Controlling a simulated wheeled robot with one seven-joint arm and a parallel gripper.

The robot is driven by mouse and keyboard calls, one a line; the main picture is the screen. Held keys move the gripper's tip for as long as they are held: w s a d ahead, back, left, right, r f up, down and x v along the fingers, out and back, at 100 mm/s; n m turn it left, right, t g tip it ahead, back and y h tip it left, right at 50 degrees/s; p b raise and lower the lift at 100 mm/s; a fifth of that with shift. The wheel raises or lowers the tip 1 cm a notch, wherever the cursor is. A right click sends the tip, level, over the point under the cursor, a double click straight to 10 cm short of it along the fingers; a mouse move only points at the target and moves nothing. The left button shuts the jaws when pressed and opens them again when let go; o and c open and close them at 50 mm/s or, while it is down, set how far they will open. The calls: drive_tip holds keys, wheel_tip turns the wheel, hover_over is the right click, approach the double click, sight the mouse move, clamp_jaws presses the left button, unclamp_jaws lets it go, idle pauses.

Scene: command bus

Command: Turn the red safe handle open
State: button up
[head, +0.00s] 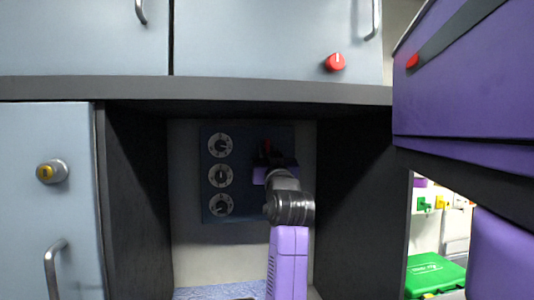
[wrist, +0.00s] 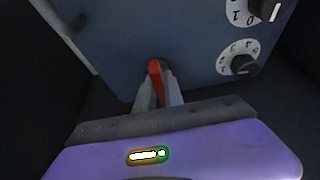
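The dark blue safe door (head: 236,211) stands at the back of the recess in the head view, with white dials down its left side. The red safe handle (head: 266,146) is on its upper right, mostly hidden behind my gripper (head: 264,158). In the wrist view the red handle (wrist: 155,68) shows between the two fingertips of my gripper (wrist: 160,88). The fingers sit close on both sides of it and look shut on it. The door appears flush, with no gap visible.
Dark side walls (head: 352,200) enclose the recess closely on both sides. A red knob (head: 335,62) is on the cupboard above. A purple cabinet (head: 465,90) juts in at the right. A grey cupboard door with a yellow-centred lock (head: 52,171) is at the left.

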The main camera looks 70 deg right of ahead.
drive_tip(key=o, duration=0.3)
drive_tip(key=shift+o, duration=0.2)
drive_tip(key=b+v, duration=0.2)
drive_tip(key=v, duration=0.5)
drive_tip(key=shift+s+a+f, duration=0.15)
drive_tip(key=shift+s+a, duration=0.05)
drive_tip(key=shift+a, duration=0.1)
